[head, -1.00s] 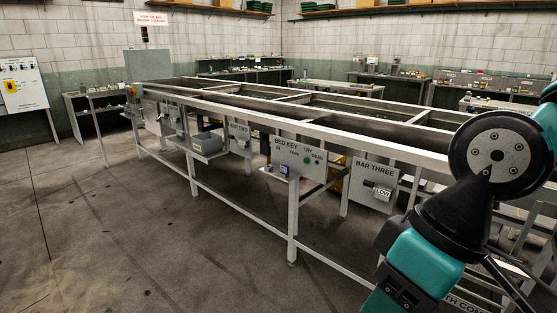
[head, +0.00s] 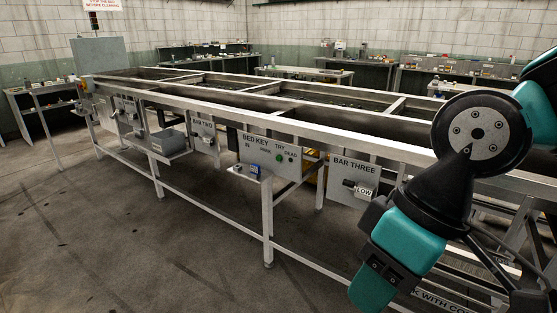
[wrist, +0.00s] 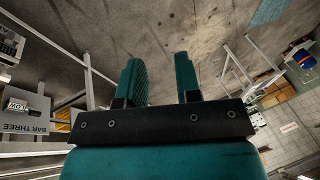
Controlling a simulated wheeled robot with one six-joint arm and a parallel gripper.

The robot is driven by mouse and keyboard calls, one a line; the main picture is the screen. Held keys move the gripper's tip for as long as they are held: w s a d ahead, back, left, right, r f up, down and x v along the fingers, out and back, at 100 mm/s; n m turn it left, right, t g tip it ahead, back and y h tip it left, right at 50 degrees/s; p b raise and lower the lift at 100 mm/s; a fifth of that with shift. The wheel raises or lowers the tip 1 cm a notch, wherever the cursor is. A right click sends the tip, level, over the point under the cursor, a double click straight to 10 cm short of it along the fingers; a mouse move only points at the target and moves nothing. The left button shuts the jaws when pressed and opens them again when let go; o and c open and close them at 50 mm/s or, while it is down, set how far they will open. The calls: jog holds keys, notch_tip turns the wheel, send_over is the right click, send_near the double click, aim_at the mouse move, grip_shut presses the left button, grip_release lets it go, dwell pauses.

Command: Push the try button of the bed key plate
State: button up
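The bed key plate (head: 255,147) hangs on the side of the long machine frame in the head view, with the words IN, PARK, TRY and DEAD on it. The green try button (head: 279,157) sits under the word TRY, with a dark round part under DEAD beside it. A blue item (head: 254,169) sits at the plate's lower left. In the wrist view my gripper (wrist: 160,75) has two teal fingers standing apart with nothing between them. My arm is to the right of the plate, well apart from it; the gripper fingers are not clear in the head view.
The bar three plate (head: 349,178) with its LOW tag hangs right of the bed key plate, nearer my arm. The bar two plate (head: 203,132) and a grey bin (head: 168,141) are to the left. A frame leg (head: 267,220) stands below. Floor in front (head: 130,250) is clear.

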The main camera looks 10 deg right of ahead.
grip_shut()
dwell(1.5)
